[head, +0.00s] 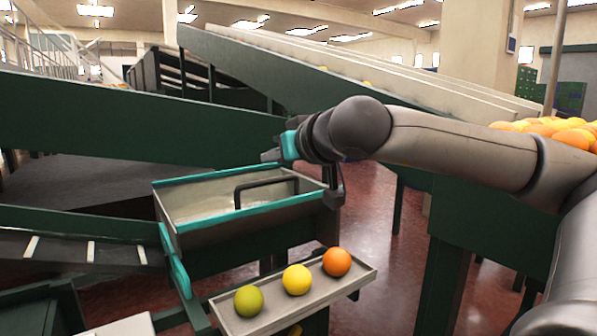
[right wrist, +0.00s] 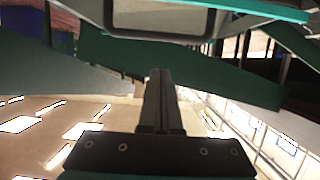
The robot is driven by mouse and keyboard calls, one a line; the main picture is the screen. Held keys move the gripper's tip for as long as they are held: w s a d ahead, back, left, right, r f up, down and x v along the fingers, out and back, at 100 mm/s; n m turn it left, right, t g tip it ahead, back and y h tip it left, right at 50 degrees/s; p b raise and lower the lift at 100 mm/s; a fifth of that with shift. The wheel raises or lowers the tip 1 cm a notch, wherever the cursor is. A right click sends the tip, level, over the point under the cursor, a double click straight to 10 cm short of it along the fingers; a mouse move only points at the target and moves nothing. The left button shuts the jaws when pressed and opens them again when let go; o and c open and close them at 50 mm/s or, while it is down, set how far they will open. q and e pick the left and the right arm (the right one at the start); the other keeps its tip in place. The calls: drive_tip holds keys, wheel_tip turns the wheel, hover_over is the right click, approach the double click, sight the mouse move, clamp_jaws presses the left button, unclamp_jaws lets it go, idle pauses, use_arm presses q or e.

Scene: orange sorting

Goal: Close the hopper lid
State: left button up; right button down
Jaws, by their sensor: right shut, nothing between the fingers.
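The hopper (head: 250,240) is a grey box with a teal rim, left of centre in the head view. A black U-shaped handle (head: 265,183) stands within its rim, over a pale panel. I cannot clearly tell the lid's edges or how far it is open. My right gripper (head: 268,155) is above and behind the handle, pointing left, apart from it. In the right wrist view its dark fingers (right wrist: 160,100) are together and empty. The handle (right wrist: 160,30) shows beyond them at the top of that view. My left gripper is not in view.
A grey tray (head: 240,322) in front of the hopper holds a green fruit (head: 248,301), a yellow one (head: 297,280) and an orange one (head: 337,262). A green sloping conveyor (head: 120,120) runs behind. Heaped oranges (head: 560,132) lie at the right, behind my right arm.

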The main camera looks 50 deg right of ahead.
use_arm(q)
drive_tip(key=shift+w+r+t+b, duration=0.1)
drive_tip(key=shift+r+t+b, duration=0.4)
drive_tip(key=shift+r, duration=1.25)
use_arm(e)
drive_tip(key=s+a+f, duration=0.1)
drive_tip(key=s+a, duration=0.1)
drive_tip(key=s, duration=0.5)
drive_tip(key=shift+s, duration=0.35)
